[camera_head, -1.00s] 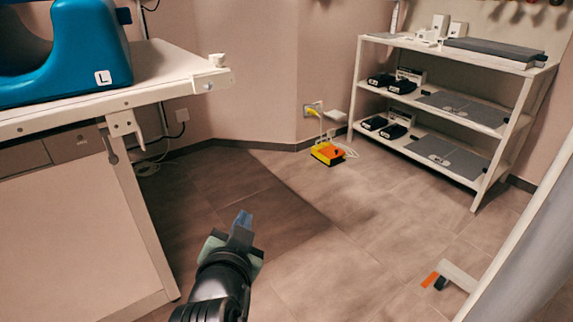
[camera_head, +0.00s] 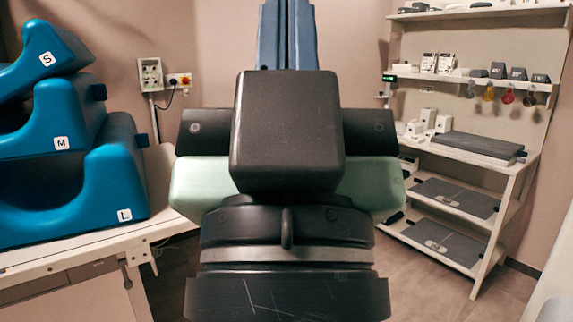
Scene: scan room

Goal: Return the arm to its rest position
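My gripper (camera_head: 287,35) is raised close in front of the head camera and fills the middle of the view. Its black wrist and dark housing show from behind, with pale green parts on both sides.
At left, blue positioning cushions marked S (camera_head: 35,50), M (camera_head: 65,120) and L (camera_head: 115,185) stand on a white table (camera_head: 100,243). At right, a white shelf unit (camera_head: 490,255) holds flat grey panels and small boxes. A wall socket (camera_head: 150,75) shows behind.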

